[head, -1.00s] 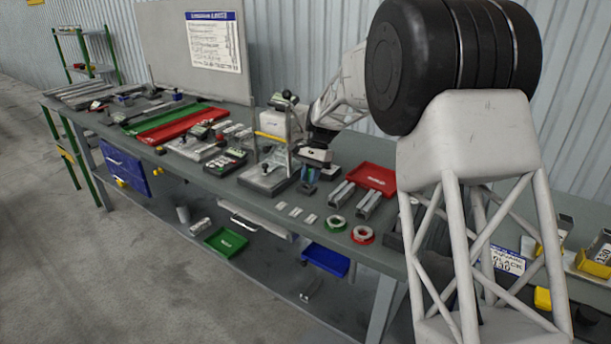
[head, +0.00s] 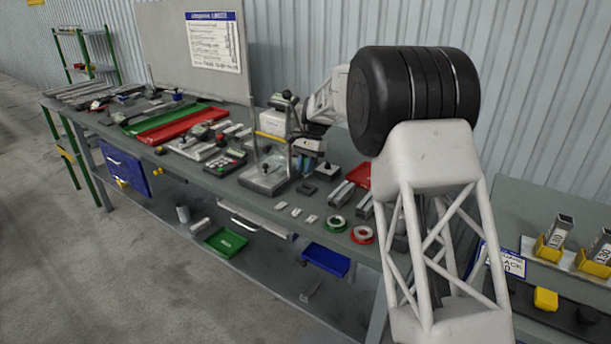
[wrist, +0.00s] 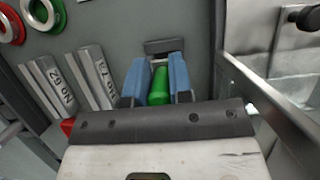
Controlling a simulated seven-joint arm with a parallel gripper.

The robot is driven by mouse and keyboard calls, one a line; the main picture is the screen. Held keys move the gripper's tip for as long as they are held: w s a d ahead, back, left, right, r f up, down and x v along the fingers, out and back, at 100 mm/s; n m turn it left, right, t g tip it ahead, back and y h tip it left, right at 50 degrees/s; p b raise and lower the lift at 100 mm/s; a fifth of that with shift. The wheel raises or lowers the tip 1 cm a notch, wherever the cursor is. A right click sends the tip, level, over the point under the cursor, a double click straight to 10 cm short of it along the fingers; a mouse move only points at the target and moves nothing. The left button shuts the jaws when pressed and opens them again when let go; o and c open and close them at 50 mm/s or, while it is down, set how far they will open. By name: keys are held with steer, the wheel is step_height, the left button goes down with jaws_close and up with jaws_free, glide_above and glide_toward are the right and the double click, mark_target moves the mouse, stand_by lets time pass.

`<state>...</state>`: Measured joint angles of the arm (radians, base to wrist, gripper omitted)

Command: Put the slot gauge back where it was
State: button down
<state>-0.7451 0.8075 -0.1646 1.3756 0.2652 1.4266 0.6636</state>
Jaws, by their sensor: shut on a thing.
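My gripper (head: 304,163) is over the bench between the stand with the grey base and the metal profiles. In the wrist view its blue fingers (wrist: 158,80) are shut on a green piece (wrist: 159,87), which I take to be the slot gauge. Only its green part shows clearly; its lower end is hidden. A small dark block (head: 327,170) sits on the bench just right of the gripper. It also shows past the fingertips in the wrist view (wrist: 163,45). I cannot tell whether the gauge touches anything below.
The stand (head: 265,180) with upright posts is close on the left. Metal profiles (head: 342,193) and a red tray (head: 357,175) lie to the right. A green ring (head: 337,224) and a red ring (head: 362,235) lie near the front edge.

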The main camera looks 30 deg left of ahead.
mark_target(305, 175)
steer(key=shift+f, duration=1.75)
steer(key=shift+f, duration=0.4)
steer(key=c, duration=1)
jaws_free()
steer(key=shift+r, duration=0.5)
steer(key=v, duration=1.2)
